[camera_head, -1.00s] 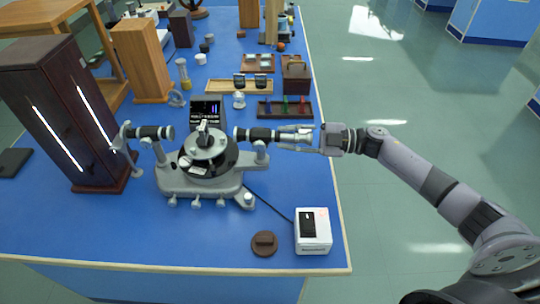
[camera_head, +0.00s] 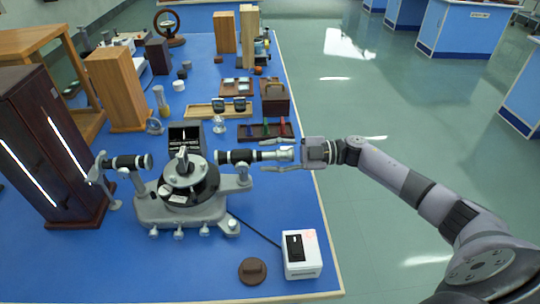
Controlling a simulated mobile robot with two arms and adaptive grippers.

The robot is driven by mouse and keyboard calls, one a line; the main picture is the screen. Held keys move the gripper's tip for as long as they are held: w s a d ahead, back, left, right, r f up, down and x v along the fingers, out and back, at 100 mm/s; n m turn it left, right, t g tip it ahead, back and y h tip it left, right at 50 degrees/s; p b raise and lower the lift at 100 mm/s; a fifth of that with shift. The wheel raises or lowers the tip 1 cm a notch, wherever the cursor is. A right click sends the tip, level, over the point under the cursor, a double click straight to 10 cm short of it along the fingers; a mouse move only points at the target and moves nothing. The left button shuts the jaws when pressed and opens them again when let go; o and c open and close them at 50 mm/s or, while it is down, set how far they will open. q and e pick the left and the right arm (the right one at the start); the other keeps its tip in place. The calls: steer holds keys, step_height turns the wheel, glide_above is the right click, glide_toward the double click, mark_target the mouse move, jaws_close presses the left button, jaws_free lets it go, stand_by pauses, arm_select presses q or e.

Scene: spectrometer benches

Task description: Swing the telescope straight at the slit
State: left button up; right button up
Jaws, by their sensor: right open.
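The spectrometer (camera_head: 180,211) stands on the blue bench, with a round dark table at its middle. Its telescope (camera_head: 240,156) is a black and silver tube pointing right. On the left, the collimator (camera_head: 128,161) lies roughly in line with it, its outer end, where the slit would be, facing the dark wooden cabinet (camera_head: 45,150). The slit itself is too small to make out. My right gripper (camera_head: 285,154) is open, with one finger on the far side and one on the near side of the telescope's outer end. I cannot tell whether they touch it. My left gripper is out of view.
A dark screen box (camera_head: 186,135) stands behind the spectrometer. A white box (camera_head: 301,254) and a brown round piece (camera_head: 252,271) lie in front. A rack with coloured pieces (camera_head: 266,130) is just behind my right gripper.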

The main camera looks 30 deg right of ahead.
steer(key=shift+d, duration=0.1)
steer(key=v, duration=1.2)
